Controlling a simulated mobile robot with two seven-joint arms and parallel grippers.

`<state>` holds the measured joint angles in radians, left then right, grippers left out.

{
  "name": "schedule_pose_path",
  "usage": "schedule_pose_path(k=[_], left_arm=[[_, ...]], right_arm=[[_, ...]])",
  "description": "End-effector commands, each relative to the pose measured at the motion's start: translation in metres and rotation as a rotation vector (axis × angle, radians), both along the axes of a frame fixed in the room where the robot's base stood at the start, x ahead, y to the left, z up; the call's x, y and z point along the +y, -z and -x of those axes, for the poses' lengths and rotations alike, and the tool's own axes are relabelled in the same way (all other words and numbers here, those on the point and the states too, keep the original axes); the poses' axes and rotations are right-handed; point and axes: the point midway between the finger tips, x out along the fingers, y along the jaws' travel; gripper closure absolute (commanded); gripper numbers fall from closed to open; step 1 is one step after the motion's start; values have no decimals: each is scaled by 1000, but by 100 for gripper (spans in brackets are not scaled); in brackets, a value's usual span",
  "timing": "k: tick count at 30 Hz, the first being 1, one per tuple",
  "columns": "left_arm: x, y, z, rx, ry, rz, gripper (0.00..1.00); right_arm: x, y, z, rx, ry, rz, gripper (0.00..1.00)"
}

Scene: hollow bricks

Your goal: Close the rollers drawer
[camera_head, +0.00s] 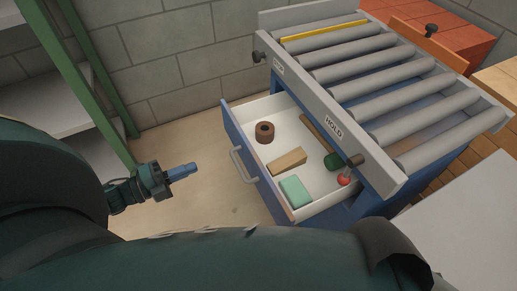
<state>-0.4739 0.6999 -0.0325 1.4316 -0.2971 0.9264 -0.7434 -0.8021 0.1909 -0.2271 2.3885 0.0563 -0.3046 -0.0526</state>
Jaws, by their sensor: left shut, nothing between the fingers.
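The rollers drawer (250,181) is a blue-fronted drawer with a white inside, pulled out from under the grey roller table (372,80). Its grey bar handle (240,165) is on the front, facing left. My left gripper (196,168) is shut and empty, to the left of the drawer front and apart from the handle. My right gripper is not in view.
A shelf with green posts (105,95) stands at the left by a grey block wall. Bare floor (205,205) lies between shelf and drawer. A red-orange crate (440,40) and wooden pallets (498,80) are at the right. A pale surface (460,225) is at lower right.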

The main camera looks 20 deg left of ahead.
Motion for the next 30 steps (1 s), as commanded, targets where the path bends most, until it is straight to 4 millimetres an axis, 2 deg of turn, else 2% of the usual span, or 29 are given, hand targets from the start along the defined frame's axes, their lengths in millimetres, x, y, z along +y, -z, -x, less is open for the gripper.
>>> schedule_pose_path(k=[3,7,21,30], left_arm=[[4,3,0,-27,24,-26,100],[-3,2,-7,-31,28,-27,100],[-64,2,-79,-31,26,-24,100],[-85,2,-103,-26,24,-25,100]], right_arm=[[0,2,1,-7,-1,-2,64],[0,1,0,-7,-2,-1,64],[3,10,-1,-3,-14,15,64],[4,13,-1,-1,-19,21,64]])
